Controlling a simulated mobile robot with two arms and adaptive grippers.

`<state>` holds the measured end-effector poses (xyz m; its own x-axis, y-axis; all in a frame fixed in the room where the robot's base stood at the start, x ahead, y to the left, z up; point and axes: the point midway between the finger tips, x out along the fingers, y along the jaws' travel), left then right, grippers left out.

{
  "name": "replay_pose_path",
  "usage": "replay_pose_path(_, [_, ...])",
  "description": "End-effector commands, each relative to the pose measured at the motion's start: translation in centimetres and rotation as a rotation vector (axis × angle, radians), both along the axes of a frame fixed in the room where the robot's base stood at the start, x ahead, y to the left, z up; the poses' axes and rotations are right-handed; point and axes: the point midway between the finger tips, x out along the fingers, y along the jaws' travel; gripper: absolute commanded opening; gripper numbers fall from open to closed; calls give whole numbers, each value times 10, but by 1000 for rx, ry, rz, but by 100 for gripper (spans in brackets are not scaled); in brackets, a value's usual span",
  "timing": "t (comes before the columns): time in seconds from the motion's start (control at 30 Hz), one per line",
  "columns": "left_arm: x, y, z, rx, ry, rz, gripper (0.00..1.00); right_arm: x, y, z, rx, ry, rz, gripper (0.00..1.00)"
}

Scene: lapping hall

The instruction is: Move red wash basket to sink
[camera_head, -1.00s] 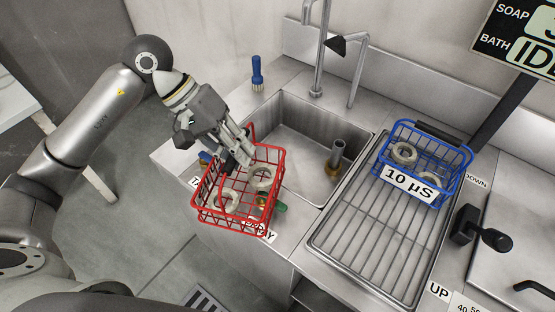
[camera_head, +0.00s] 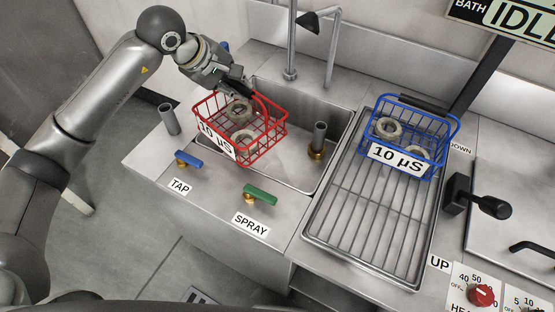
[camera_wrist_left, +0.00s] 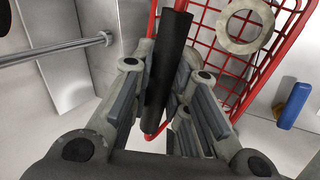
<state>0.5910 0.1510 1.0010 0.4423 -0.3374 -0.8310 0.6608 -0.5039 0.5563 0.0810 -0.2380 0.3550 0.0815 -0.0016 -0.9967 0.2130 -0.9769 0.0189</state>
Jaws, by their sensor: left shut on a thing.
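The red wash basket (camera_head: 262,142) is a wire basket with a "10 µS" label and pale rings inside. My left gripper (camera_head: 240,88) is shut on its black handle bar (camera_wrist_left: 168,70), seen between the fingers in the left wrist view. The basket is over the left part of the steel sink (camera_head: 312,104), its label side near the sink's left front edge. I cannot tell whether it touches the sink floor. The wrist view also shows the red mesh and one ring (camera_wrist_left: 245,25). My right gripper is not in view.
A standpipe (camera_head: 318,138) stands in the sink, right of the basket. Blue tap (camera_head: 189,159) and green spray (camera_head: 260,194) handles sit on the front counter. A blue basket (camera_head: 405,137) with rings stands on the ribbed drainboard (camera_head: 365,230). Faucet pipes (camera_head: 291,40) rise behind the sink.

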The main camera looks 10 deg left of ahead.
Motion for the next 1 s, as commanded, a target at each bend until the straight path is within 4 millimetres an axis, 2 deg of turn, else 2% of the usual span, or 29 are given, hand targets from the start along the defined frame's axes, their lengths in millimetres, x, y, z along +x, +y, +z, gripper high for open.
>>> replay_pose_path(0.2, [29,-9,-41,-4,-2,149,0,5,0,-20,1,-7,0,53])
replay_pose_path(0.4, [43,-12,-82,-4,-2,229,0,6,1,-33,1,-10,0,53])
replay_pose_path(0.6, [47,-14,-108,-5,-3,260,0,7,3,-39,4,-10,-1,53])
replay_pose_path(1.0, [48,-14,-165,-4,-2,262,0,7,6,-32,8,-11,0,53])
